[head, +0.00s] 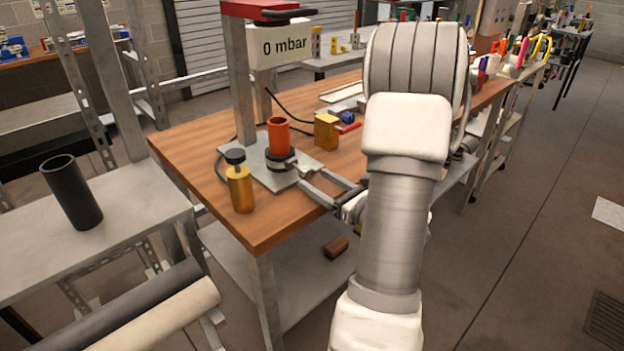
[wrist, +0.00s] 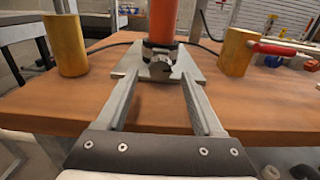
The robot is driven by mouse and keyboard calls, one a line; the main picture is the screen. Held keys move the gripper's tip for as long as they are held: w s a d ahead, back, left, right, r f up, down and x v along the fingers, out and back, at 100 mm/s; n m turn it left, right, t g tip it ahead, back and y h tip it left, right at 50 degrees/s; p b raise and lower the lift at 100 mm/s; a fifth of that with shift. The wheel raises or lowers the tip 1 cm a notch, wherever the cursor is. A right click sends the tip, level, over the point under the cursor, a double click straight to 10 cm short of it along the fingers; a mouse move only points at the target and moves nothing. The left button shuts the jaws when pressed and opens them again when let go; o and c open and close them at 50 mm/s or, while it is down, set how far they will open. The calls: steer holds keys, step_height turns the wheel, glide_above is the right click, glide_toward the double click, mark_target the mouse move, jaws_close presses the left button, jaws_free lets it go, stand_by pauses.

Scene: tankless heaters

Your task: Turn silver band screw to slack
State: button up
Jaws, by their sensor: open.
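An orange upright cylinder (head: 278,137) stands on a grey metal plate (head: 262,175) on the wooden bench; it also shows in the wrist view (wrist: 162,20). A band (head: 280,163) in dark and silver tones wraps its foot. In the wrist view the band (wrist: 150,52) has a small grey screw part (wrist: 160,70) facing me. My gripper (head: 310,178) is open and empty, reaching in from the right, low over the bench. In the wrist view my gripper (wrist: 160,80) has its fingers on either side of the screw part, with gaps; contact cannot be told.
A brass bottle with a black cap (head: 239,185) stands left of the plate, and a brass block (head: 326,131) behind right. A press column (head: 241,80) with a "0 mbar" display (head: 283,47) rises behind. A black tube (head: 72,192) stands on the left shelf. The front bench top is clear.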

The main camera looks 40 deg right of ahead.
steer(key=shift+w+a, duration=0.1)
steer(key=shift+w, duration=1.2)
jaws_close()
